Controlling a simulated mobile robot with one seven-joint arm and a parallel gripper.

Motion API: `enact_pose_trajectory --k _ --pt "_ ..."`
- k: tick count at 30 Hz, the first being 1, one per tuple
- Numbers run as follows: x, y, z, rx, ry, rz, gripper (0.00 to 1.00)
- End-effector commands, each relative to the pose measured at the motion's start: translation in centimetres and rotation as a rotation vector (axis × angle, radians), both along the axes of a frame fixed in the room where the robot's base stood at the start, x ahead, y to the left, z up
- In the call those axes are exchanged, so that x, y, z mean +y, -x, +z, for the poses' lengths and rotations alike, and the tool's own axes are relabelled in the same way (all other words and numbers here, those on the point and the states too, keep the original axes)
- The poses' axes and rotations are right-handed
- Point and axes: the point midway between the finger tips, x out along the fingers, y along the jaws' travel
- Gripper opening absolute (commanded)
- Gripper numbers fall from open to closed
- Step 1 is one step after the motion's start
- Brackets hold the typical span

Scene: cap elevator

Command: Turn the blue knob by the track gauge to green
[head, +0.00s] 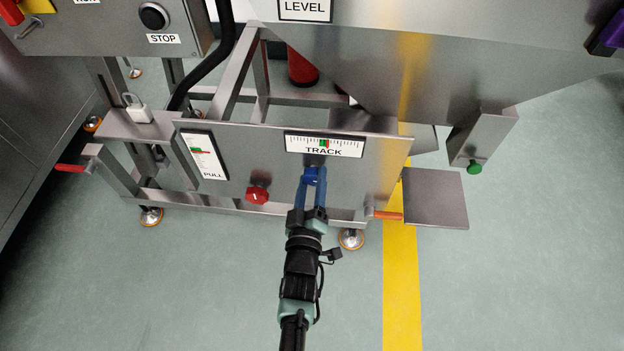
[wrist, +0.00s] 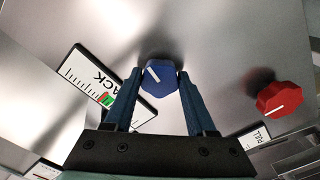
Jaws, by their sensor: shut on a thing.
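The blue knob (head: 315,172) sticks out of a steel panel just below the TRACK gauge (head: 297,147). In the wrist view the blue knob (wrist: 158,80) is faceted, with a white line on its face tilted to the upper left. My gripper (head: 313,181) is shut on it, one finger on each side. The gauge is white with black ticks, a small green band near the middle and a red mark at the band. It also shows in the wrist view (wrist: 77,72), partly behind a finger. I cannot tell exactly whether the red mark lies inside the green.
A red knob (head: 258,194) sits left of the blue one, beside the PULL gauge (head: 204,157). An orange handle (head: 388,215) and a steel plate (head: 436,199) are at the right. A green knob (head: 474,168) is farther right. The floor in front is clear.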

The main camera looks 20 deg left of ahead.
Motion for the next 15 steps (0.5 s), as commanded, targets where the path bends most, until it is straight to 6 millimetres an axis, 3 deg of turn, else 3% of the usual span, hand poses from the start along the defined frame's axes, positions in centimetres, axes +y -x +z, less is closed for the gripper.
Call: enact_pose_trajectory --k 15 --pt "-0.03 0.1 -0.13 -0.124 0.439 0.001 0.01"
